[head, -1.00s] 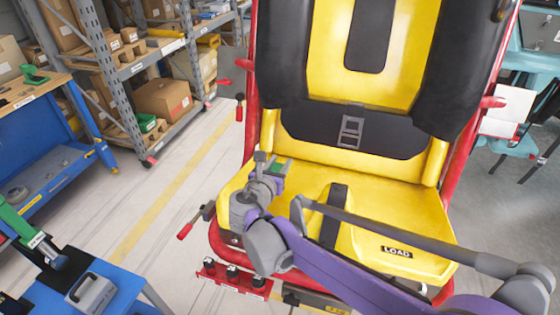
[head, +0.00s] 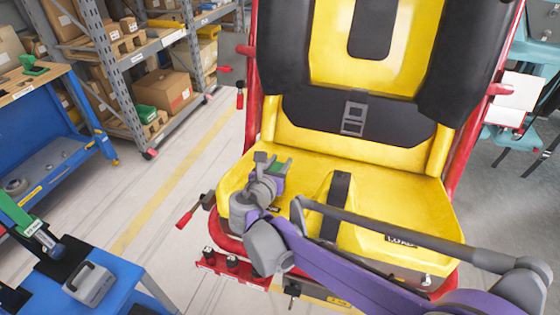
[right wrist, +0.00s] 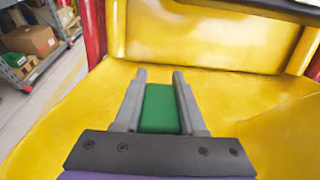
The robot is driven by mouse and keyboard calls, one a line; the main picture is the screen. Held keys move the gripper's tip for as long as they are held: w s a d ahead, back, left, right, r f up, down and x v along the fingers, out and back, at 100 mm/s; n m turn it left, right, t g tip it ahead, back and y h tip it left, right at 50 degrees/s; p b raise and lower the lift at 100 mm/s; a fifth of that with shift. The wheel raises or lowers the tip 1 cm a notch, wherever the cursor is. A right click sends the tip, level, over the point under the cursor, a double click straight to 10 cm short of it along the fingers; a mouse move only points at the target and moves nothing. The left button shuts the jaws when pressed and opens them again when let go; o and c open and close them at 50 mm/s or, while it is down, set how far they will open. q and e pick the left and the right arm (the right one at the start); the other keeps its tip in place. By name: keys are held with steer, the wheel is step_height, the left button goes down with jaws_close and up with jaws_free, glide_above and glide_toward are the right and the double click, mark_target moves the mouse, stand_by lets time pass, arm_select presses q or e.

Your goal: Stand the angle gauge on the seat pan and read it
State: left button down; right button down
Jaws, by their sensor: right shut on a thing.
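The yellow seat pan (head: 385,195) of a large red-framed seat fills the middle of the head view. Its smooth surface also shows in the right wrist view (right wrist: 240,95). My right gripper (head: 274,164) is over the left part of the pan. It is shut on a small green thing, seemingly the angle gauge (head: 284,167). In the right wrist view the gauge (right wrist: 160,108) shows as a green block between the two grey fingers. Its reading face is not visible. I cannot tell whether its underside touches the pan. My left gripper is out of view.
A black strap (head: 336,200) runs down the pan's middle, right of the gripper. The backrest (head: 340,95) rises behind it. A red-tipped lever (head: 186,218) sticks out at the left. A blue cart (head: 115,285) with a grey case stands at lower left. Clear floor lies between.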

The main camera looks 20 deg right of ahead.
steer(key=shift+s+a+f+b, duration=0.15)
steer(key=shift+f+b, duration=0.25)
steer(key=shift+f, duration=0.25)
steer(key=shift+s+f+b, duration=0.1)
steer(key=shift+f+b, duration=0.2)
steer(key=shift+f, duration=0.1)
stand_by(0.8)
steer(key=shift+c, duration=2)
jaws_free()
steer(key=shift+a, duration=0.1)
steer(key=v, duration=1)
steer(key=shift+s+a+r, duration=0.1)
steer(key=shift+s+a, duration=0.05)
steer(key=shift+s, duration=0.2)
